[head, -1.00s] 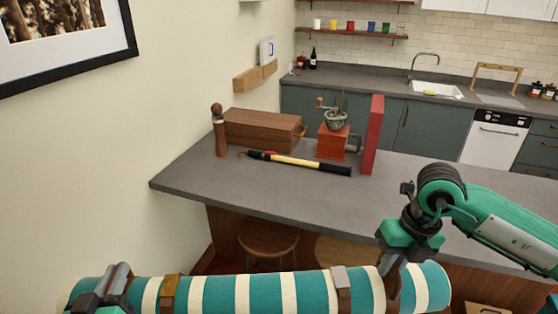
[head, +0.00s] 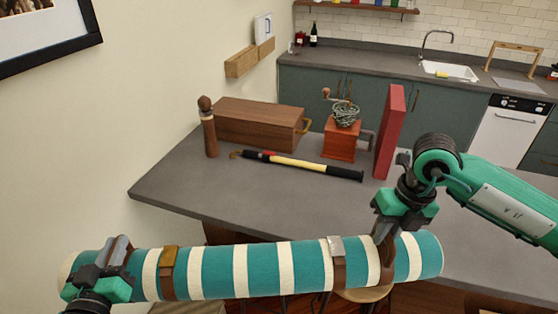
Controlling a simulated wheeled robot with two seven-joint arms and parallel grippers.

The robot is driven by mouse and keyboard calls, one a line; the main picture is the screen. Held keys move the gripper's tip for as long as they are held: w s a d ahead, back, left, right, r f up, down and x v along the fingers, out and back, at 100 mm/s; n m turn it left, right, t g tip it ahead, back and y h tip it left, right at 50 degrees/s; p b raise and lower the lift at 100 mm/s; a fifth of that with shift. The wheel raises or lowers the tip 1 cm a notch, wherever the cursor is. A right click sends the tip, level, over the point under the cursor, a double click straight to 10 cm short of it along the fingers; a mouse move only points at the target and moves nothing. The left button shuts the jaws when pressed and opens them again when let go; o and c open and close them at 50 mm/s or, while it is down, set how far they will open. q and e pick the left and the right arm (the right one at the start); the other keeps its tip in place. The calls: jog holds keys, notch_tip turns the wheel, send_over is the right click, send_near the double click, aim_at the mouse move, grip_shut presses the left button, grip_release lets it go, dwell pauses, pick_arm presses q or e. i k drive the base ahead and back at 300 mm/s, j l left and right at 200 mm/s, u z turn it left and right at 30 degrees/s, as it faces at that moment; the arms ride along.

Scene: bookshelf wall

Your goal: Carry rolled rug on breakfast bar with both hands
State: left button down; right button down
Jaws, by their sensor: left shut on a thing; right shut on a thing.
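The rolled rug (head: 262,269), teal with cream stripes and two buckled brown straps, is held level across the bottom of the head view. My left gripper (head: 112,262) is shut on it near its left end. My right gripper (head: 388,248) is shut on it near its right end, reaching down from above. The breakfast bar (head: 290,205) has a dark grey top and lies beyond the rug. The rug is in front of the bar's near edge and hides part of that edge. How high the rug is against the top is hard to tell.
On the bar stand a pepper mill (head: 208,130), a wooden box (head: 255,124), a black and yellow tool (head: 300,165), a red-orange grinder (head: 341,140) and a red upright book (head: 390,130). The bar's near part is clear. A stool (head: 365,294) stands below.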

aim_at(277, 200)
jog(key=i, duration=0.75)
jog(key=i+j+z, duration=0.1)
jog(key=i+z, duration=0.2)
jog(key=i, duration=0.2)
